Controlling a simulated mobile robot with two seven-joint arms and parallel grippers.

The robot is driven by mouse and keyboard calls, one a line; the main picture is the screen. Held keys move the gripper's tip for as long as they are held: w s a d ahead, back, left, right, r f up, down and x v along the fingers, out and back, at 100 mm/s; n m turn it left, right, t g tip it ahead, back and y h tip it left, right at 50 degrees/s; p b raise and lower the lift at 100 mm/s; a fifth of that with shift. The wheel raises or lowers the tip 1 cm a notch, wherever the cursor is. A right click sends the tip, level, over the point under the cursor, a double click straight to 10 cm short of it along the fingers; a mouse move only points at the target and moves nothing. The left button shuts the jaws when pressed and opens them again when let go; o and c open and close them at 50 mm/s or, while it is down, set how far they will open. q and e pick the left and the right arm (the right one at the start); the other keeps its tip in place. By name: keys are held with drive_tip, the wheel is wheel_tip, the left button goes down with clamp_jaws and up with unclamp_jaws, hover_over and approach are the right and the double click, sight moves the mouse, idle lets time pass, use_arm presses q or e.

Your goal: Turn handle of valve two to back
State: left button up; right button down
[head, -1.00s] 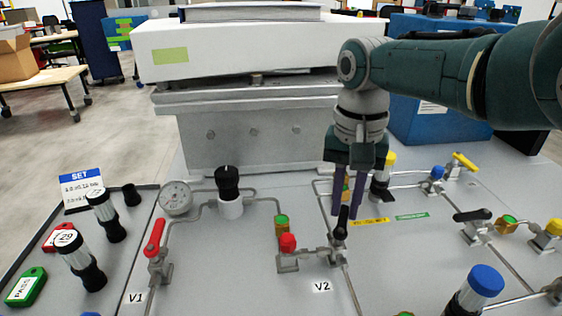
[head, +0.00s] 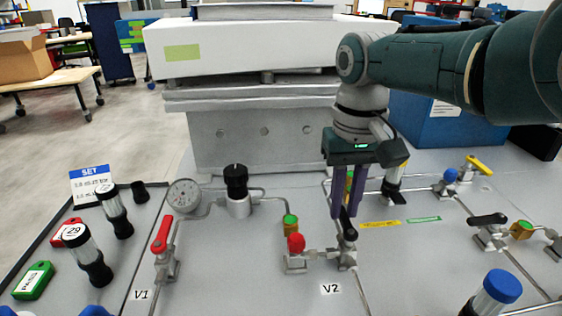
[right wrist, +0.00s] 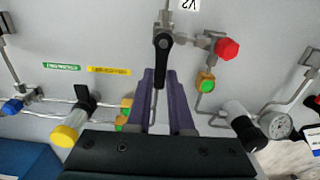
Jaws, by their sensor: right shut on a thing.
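Valve two, at the V2 label, has a black handle (head: 348,224) that stands up from its metal body in the head view. In the right wrist view its black handle (right wrist: 162,44) points from the pivot down toward the gripper. My right gripper (head: 343,212) has its purple fingers pointing down, with the tips at the handle's end. In the right wrist view the right gripper (right wrist: 163,74) has the handle's end between its fingertips, shut on it. The fingers partly hide that end. My left gripper is not in view.
A red-capped fitting (head: 296,243) stands close left of valve two. Valve one's red handle (head: 162,234) is farther left. A black knob (head: 236,182) and gauge (head: 183,195) stand behind. A black-handled valve (head: 488,222) and blue cap (head: 502,285) are at right.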

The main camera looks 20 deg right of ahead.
sight(343, 214)
drive_tip(key=shift+r, duration=0.1)
drive_tip(key=c, duration=0.8)
unclamp_jaws()
wheel_tip(343, 214, up, 10)
drive_tip(key=p, duration=0.5)
